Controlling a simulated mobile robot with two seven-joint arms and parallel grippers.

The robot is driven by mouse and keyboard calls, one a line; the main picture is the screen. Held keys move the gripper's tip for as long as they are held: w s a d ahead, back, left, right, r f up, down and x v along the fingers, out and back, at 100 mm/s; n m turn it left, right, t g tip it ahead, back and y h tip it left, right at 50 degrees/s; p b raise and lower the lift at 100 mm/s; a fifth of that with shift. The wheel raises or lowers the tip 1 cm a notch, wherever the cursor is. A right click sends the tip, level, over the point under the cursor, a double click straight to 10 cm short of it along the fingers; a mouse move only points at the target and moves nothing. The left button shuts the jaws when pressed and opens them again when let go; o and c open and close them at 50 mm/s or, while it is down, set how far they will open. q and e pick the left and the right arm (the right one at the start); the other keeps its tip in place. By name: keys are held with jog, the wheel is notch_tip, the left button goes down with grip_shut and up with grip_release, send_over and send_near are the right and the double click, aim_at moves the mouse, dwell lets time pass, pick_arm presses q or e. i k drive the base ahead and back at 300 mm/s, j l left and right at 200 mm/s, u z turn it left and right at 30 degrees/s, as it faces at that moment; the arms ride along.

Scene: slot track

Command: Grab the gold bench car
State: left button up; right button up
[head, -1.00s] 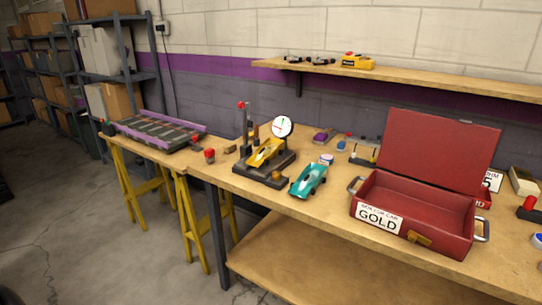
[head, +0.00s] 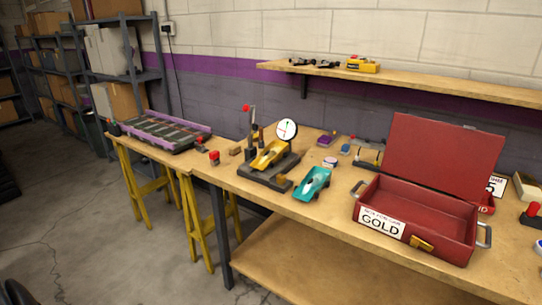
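The gold car (head: 270,155) sits on a dark stand (head: 262,177) on the workbench, left of the picture's middle. A round white dial (head: 287,129) and a post with a red top rise behind it. A teal car (head: 312,184) sits on the bench just right of the stand. An open red box (head: 416,212) with a "GOLD" label stands further right, its lid up; the part of its inside that shows looks empty. Neither of my grippers is in view.
The wooden bench (head: 325,226) has a narrow clear strip along its front. A track piece (head: 158,131) lies on the left table with yellow trestles (head: 190,215). A wall shelf (head: 400,81) holds small cars and a yellow item. Small red-topped item (head: 214,158) stands left of the stand.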

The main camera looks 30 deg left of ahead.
aim_at(273, 151)
jog(key=i+j+u, duration=0.25)
jog(key=i+j, duration=0.15)
jog(key=i+j+u, duration=0.25)
jog(key=i, duration=0.3)
jog(key=j, duration=0.1)
